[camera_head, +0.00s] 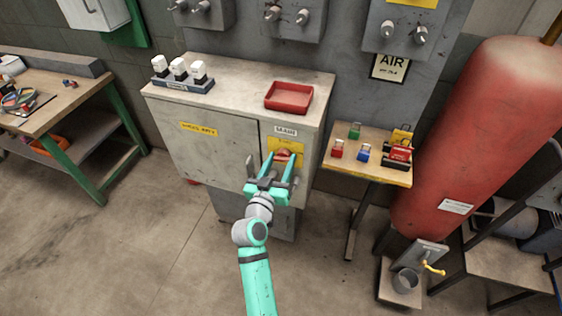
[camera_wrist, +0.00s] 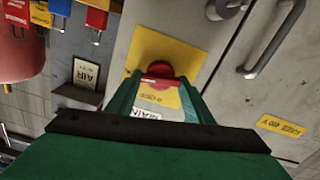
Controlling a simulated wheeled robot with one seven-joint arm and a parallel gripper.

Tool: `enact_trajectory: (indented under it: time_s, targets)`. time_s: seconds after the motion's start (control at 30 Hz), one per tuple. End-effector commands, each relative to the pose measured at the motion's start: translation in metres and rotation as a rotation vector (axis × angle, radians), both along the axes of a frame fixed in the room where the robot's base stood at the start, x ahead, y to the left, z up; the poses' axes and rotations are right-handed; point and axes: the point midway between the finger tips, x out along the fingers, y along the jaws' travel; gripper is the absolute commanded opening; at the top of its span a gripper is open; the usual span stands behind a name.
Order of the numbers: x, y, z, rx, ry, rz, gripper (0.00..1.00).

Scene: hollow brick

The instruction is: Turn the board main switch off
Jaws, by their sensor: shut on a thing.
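The board is a grey cabinet (camera_head: 212,148) against the wall. Its main switch is a red rotary knob (camera_head: 284,154) on a yellow plate (camera_head: 297,145), under a label that reads MAIN (camera_head: 286,132). My gripper (camera_head: 281,160) is at the cabinet front with its two green fingers on either side of the knob. In the wrist view the red knob (camera_wrist: 159,70) sits between the fingertips, and the gripper (camera_wrist: 160,82) is shut on it. Upside-down lettering shows on the yellow plate below the knob there. The fingers hide part of the knob, and I cannot tell its setting.
A red tray (camera_head: 289,97) and a rack of white-topped items (camera_head: 182,75) stand on the cabinet. Metal handles (camera_wrist: 275,40) are beside the switch. A small table (camera_head: 385,173) with coloured padlocks and a red tank (camera_head: 470,130) stand right. A workbench (camera_head: 60,95) is left.

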Motion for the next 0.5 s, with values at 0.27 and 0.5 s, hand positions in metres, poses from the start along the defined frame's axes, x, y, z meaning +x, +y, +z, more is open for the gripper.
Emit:
enact_trajectory:
  time_s: [0.27, 0.5]
  targets:
    - [0.0006, 0.0016, 0.0003, -0.246, 0.079, 0.000, 0.24]
    - [0.0013, 0.0027, 0.0000, -0.463, 0.149, 0.001, 0.25]
